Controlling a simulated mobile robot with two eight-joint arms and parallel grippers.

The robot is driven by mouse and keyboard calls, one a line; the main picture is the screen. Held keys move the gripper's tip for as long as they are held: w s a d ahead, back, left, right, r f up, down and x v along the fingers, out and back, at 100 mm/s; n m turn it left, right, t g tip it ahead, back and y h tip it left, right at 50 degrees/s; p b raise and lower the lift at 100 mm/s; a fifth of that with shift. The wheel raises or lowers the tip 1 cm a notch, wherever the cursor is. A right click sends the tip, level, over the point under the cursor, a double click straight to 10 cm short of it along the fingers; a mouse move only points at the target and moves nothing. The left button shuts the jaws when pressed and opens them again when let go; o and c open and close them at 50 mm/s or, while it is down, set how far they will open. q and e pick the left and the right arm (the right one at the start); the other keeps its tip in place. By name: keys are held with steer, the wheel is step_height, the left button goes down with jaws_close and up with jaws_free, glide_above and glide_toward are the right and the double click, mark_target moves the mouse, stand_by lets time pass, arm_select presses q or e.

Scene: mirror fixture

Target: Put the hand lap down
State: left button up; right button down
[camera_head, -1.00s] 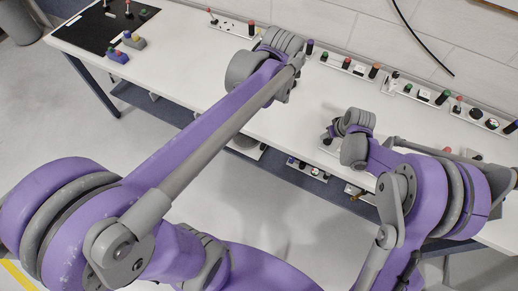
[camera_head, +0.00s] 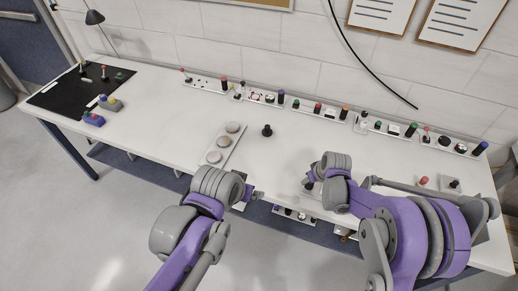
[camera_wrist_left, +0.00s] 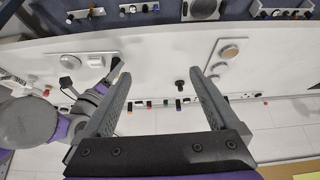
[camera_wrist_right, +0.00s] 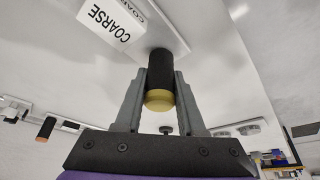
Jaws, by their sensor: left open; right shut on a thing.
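My right gripper (camera_wrist_right: 160,74) is shut on a black cylinder with a yellow end (camera_wrist_right: 159,100), which I take for the hand lap. Its far end is close to a white plate with a "COARSE" label (camera_wrist_right: 104,22); I cannot tell whether it touches. In the head view my right gripper (camera_head: 308,184) is over the table's front part, and the held thing is mostly hidden. My left gripper (camera_wrist_left: 160,72) is open and empty. In the head view it (camera_head: 256,194) is near the table's front edge.
Panels with coloured knobs line the back edge. A black mat (camera_head: 60,92) is at the far left.

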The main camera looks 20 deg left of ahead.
arm_select(q)
steer(key=w+a+r, duration=0.1)
steer(key=w+r, duration=0.2)
steer(key=w, duration=0.6)
steer(key=n+g+y, duration=0.1)
steer(key=n+g, duration=0.1)
steer(key=n, duration=0.1)
glide_above(267, 127)
steer(key=s, duration=0.5)
step_height(267, 127, down, 12)
steer(key=x, duration=0.7)
steer(key=shift+w+d+f, duration=0.15)
steer(key=shift+w+d, duration=0.05)
steer(key=shift+w, duration=0.25)
steer(key=shift+d+x, duration=0.2)
steer(key=shift+x, duration=1.15)
steer(key=shift+d+x, duration=0.2)
steer(key=shift+x, duration=1.15)
steer(key=shift+w, duration=0.15)
